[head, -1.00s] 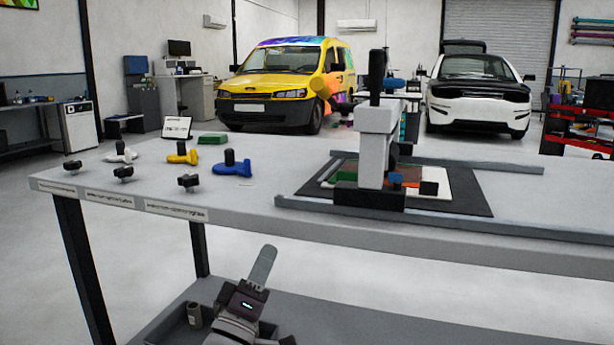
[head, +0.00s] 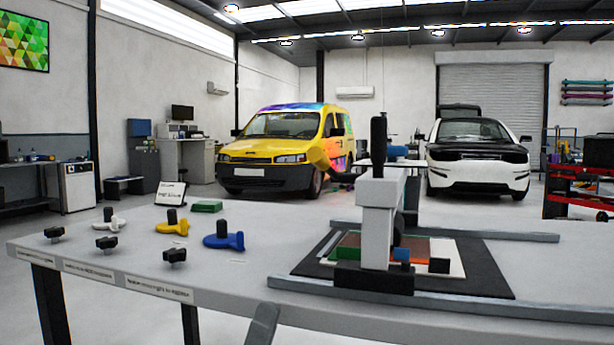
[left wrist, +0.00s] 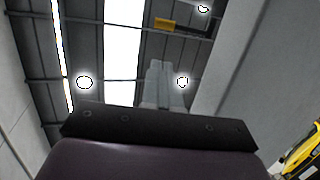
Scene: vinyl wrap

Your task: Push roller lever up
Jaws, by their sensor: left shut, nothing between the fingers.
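The roller press (head: 378,235) is a pale grey block on a dark base, standing on the table. A black upright handle (head: 378,140) rises from its top. An orange-ended bar (head: 320,158) juts to the left beside it, and a blue part (head: 395,152) shows to the right. I cannot tell for sure which one is the roller lever. My left gripper (head: 264,322) shows only its fingertips, at the table's front edge, left of and below the press. In the left wrist view its fingers (left wrist: 162,85) are together and empty, pointing towards the ceiling. My right gripper is out of view.
The press stands over a black mat (head: 480,283) between grey rails (head: 450,305). White, yellow and blue (head: 222,241) tools and several black knobs (head: 174,257) lie on the left of the table (head: 230,275). The table is clear between the blue tool and the mat.

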